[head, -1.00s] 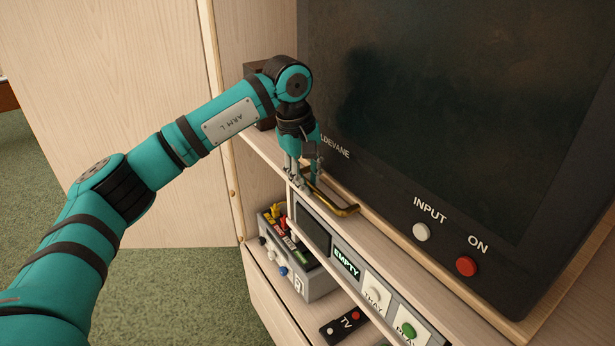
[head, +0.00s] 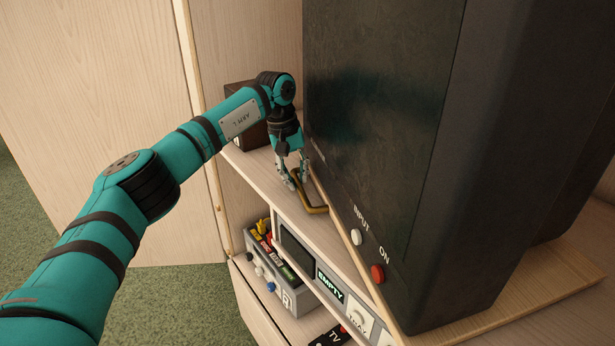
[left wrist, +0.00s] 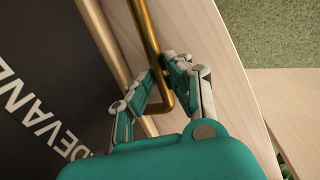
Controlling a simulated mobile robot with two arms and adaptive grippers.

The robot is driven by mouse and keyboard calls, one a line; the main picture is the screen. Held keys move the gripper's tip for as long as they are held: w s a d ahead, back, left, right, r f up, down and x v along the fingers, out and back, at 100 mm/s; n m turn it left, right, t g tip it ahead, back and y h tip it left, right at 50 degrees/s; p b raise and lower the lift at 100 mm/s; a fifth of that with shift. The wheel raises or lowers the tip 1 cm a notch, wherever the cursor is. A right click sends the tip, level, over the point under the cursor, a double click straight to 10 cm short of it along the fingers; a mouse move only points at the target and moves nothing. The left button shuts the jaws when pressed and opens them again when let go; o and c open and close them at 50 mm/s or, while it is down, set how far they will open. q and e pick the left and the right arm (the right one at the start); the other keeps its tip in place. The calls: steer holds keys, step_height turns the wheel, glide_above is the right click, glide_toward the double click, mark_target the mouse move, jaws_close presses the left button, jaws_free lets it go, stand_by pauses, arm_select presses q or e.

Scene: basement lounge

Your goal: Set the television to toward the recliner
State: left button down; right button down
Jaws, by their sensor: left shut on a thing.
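The television (head: 410,160) is a large dark set with its screen facing left and its right side showing. It stands on a pale wooden board (head: 550,280) turned at an angle on the cabinet. A brass handle (head: 316,210) sticks out from the board's front edge. My left gripper (head: 293,183) is shut on this handle near its far left end. In the left wrist view the fingers (left wrist: 165,80) sit on both sides of the brass bar (left wrist: 147,35), beside the television front (left wrist: 40,85). My right gripper and the recliner are not in view.
A dark box (head: 243,131) stands behind my gripper. A wooden door panel (head: 110,120) stands open at left, over green carpet (head: 45,240).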

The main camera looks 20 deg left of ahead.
arm_select(q)
steer(key=shift+w+r, duration=0.15)
steer(key=c, duration=1.7)
jaws_free()
steer(key=shift+r, duration=0.1)
steer(key=o, duration=0.4)
steer(key=shift+w+f, duration=0.1)
steer(key=shift+f, duration=0.1)
steer(key=r, duration=0.4)
steer(key=s+a+r, duration=0.1)
steer(key=r, duration=0.6)
steer(key=shift+s+a+r, duration=0.15)
steer(key=shift+a+r, duration=0.25)
steer(key=shift+f, duration=0.1)
